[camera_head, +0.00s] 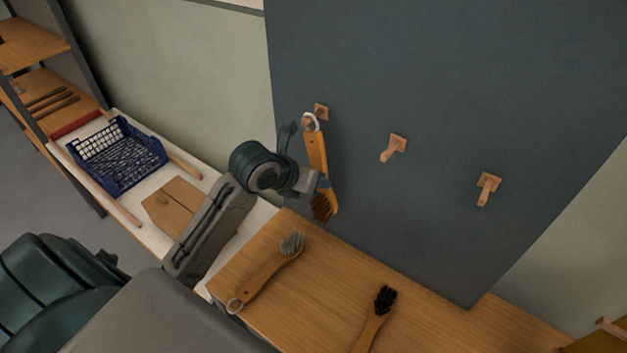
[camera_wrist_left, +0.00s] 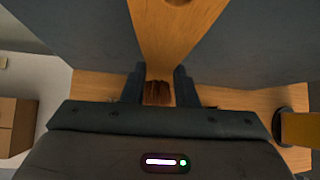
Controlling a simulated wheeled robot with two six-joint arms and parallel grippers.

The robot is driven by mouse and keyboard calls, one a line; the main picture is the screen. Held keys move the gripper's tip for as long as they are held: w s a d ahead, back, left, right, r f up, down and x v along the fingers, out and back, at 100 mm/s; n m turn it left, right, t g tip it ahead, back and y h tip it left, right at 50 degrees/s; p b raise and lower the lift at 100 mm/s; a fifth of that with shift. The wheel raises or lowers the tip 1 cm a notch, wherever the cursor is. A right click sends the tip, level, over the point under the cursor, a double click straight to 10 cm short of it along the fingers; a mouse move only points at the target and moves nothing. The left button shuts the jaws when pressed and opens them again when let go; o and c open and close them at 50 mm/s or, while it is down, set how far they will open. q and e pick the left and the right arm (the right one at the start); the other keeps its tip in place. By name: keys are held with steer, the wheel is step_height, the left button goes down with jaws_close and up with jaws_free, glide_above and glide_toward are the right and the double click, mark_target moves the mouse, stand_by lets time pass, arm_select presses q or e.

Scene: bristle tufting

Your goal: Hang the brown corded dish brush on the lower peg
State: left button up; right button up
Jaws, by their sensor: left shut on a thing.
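The brown corded dish brush (camera_head: 317,155) has a wooden handle, brown bristles and a pale cord loop (camera_head: 310,122). My left gripper (camera_head: 322,184) is shut on its lower handle, just above the bristles. The brush hangs nearly upright, loop up, before the dark board. The loop overlaps the left peg (camera_head: 321,111); I cannot tell whether it is around it. A middle peg (camera_head: 394,146) and a right peg (camera_head: 488,186) are bare; which peg is lower is unclear. In the left wrist view, the handle (camera_wrist_left: 170,38) runs upward from the fingers and the bristles (camera_wrist_left: 158,93) show between them. My right gripper is out of view.
A grey-bristled brush (camera_head: 270,270) with a ring and a black-bristled brush (camera_head: 376,320) lie on the wooden table (camera_head: 325,265) below the dark board (camera_head: 440,80).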

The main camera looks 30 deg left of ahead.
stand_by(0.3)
arm_select(q)
steer(key=o, duration=1.1)
steer(key=shift+s+a+r+p, duration=0.1)
steer(key=shift+s+r+p, duration=0.2)
steer(key=shift+r+p, duration=0.1)
steer(key=shift+p+v, duration=1.75)
steer(key=shift+v, duration=1.25)
steer(key=shift+s+f, duration=0.1)
